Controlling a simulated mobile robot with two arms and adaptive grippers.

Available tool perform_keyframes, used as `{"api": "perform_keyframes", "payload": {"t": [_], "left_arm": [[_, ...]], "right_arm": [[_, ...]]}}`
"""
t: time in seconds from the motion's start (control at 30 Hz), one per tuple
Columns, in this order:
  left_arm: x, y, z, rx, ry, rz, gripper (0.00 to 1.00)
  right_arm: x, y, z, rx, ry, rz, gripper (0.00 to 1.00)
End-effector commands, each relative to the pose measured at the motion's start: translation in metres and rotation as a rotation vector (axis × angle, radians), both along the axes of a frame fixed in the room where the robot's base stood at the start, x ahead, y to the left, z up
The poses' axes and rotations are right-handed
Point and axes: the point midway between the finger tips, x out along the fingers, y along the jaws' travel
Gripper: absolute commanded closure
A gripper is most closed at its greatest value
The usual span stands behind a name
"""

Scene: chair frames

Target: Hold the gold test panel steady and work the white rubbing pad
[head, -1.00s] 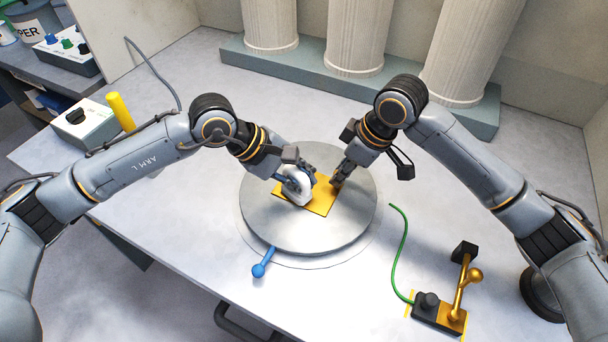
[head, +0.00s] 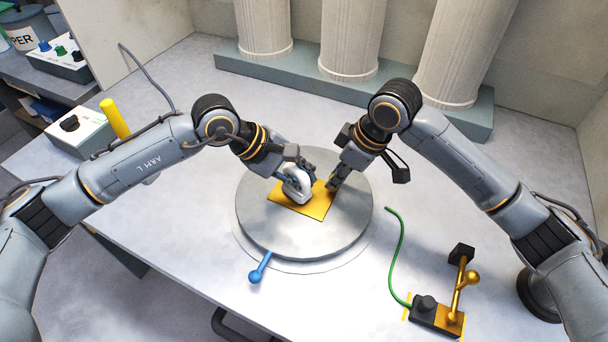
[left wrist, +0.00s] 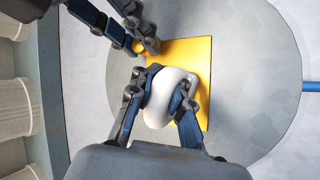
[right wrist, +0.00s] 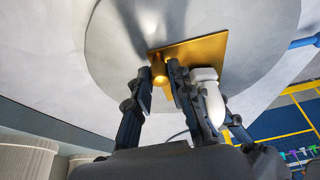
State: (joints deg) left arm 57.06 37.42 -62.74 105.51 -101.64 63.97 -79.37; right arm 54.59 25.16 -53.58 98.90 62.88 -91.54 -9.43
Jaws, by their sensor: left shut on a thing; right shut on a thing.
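The gold test panel (head: 318,206) lies flat on a round grey turntable (head: 275,230). It also shows in the left wrist view (left wrist: 190,55) and the right wrist view (right wrist: 205,48). My left gripper (head: 292,180) is shut on the white rubbing pad (head: 298,186), which is over the panel's left part; the left wrist view shows the pad (left wrist: 165,97) between the fingers. My right gripper (head: 333,183) is at the panel's far right edge, shut on a small gold knob (right wrist: 159,72) on the panel. The pad's underside is hidden.
A blue-knobbed lever (head: 259,269) sticks out from the turntable's front. A gold-and-black fixture (head: 450,305) with a green cable (head: 399,250) stands at the right. White columns (head: 350,40) stand behind. A control box (head: 78,132) with a yellow post (head: 115,118) is at the left.

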Motion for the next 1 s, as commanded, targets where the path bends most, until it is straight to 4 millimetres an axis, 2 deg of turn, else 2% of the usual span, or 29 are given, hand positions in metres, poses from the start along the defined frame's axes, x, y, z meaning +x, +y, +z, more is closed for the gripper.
{"api": "perform_keyframes", "payload": {"t": [0.3,0.53,1.0], "left_arm": [[-0.017,0.009,-0.001,0.004,0.003,0.0,1.0],[-0.018,0.008,-0.001,0.003,0.004,0.0,1.0],[0.001,-0.001,-0.001,0.001,0.003,0.0,1.0]], "right_arm": [[0.0,0.0,0.0,0.0,-0.001,-0.001,1.0],[0.0,0.0,0.0,0.0,0.0,-0.002,1.0],[0.0,0.0,0.0,0.001,0.0,-0.001,1.0]]}}
